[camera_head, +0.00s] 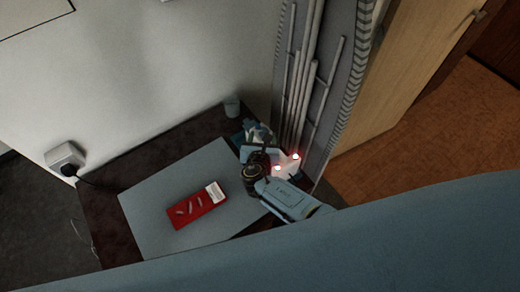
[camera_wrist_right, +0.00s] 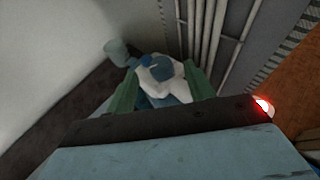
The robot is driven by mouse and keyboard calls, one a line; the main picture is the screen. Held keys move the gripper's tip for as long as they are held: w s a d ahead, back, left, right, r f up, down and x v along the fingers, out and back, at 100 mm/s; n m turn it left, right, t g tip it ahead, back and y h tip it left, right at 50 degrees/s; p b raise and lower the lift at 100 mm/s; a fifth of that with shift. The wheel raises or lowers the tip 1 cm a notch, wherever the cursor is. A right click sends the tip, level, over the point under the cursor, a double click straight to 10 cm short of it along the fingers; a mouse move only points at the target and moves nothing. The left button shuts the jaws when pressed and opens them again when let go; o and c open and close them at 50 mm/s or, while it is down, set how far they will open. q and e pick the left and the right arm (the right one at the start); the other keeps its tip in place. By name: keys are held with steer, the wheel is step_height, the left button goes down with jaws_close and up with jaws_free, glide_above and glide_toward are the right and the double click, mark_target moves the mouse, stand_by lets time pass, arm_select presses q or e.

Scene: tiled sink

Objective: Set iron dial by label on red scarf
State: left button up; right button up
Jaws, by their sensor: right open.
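The red scarf (camera_head: 185,213) lies flat on a grey mat (camera_head: 150,205), with a white label (camera_head: 216,192) at its upper right corner; the label's print is too small to read. The blue and white iron (camera_head: 258,132) stands at the table's right end, beyond the mat. It also shows in the right wrist view (camera_wrist_right: 165,72). Its dial cannot be made out. My right gripper (camera_head: 256,150) is at the iron; in the wrist view its open green fingers (camera_wrist_right: 160,80) lie on either side of it. Contact cannot be told. My left gripper is out of view.
A dark table (camera_head: 100,210) bears the mat. A small grey cup (camera_head: 232,107) stands at the back, left of the iron. Pale vertical pipes (camera_head: 300,80) rise close behind the iron. A wall socket with a black plug (camera_head: 66,158) is at the left.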

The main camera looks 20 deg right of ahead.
steer(key=p+v, duration=0.1)
steer(key=v, duration=0.9)
steer(key=shift+p, duration=0.35)
steer(key=shift+s, duration=0.15)
